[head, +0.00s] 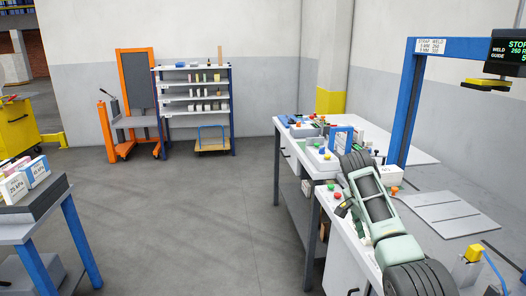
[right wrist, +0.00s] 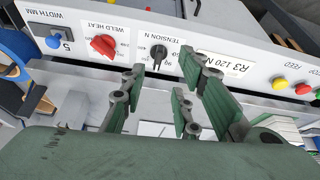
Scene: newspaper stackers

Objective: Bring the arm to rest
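My right arm comes in from the lower right of the head view and reaches over the bench; its fingers are hard to make out there. In the right wrist view my right gripper (right wrist: 163,76) has its green fingers spread apart with nothing held between them. Beyond the fingertips is a light control panel (right wrist: 232,45), its lettering upside down. The black tension knob (right wrist: 158,54) shows in the gap between the fingers; I cannot tell whether they touch it. The red weld heat knob (right wrist: 103,45) is to its left. My left gripper is out of view.
The white bench (head: 285,128) holds bins, small parts and coloured buttons. A blue post (head: 405,105) with a lit display (head: 508,50) stands at right. A table (head: 30,228) with boxes is at left. Shelves (head: 193,94) stand behind. The middle floor is clear.

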